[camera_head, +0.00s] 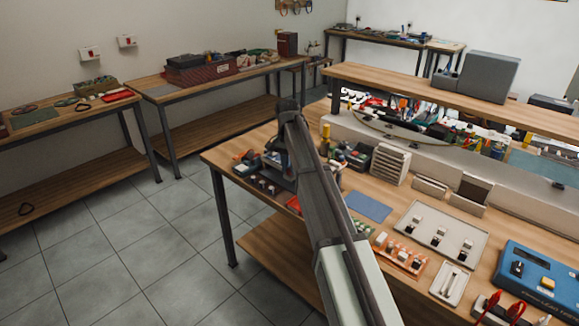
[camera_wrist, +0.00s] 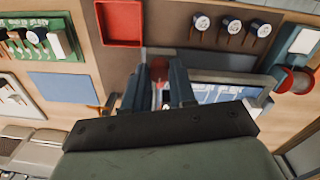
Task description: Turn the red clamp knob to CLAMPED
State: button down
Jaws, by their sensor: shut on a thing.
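In the wrist view, the red clamp knob (camera_wrist: 159,70) shows between the two dark fingers of my gripper (camera_wrist: 159,84), which is shut on it. Only part of the knob shows; the fingers cover its sides. I cannot read a CLAMPED mark or tell which way the knob is turned. A blue-and-white lettered panel (camera_wrist: 212,94) lies just right of the fingers, partly hidden by my gripper's body. In the head view my gripper (camera_head: 286,182) points down at the near left part of the wooden bench, and my arm hides the knob.
A blue mat (camera_head: 368,207), a white tray (camera_head: 440,249) and a blue case (camera_head: 545,280) sit further right on the bench. Tiled floor (camera_head: 130,250) is clear at left.

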jog(key=shift+m, duration=0.4)
jog(key=c, duration=0.9)
grip_release()
jog(key=shift+r, duration=0.1)
jog(key=r, duration=1.3)
jog(key=shift+w+a+r, duration=0.15)
jog(key=shift+a+r, duration=0.1)
jog(key=shift+r, duration=0.1)
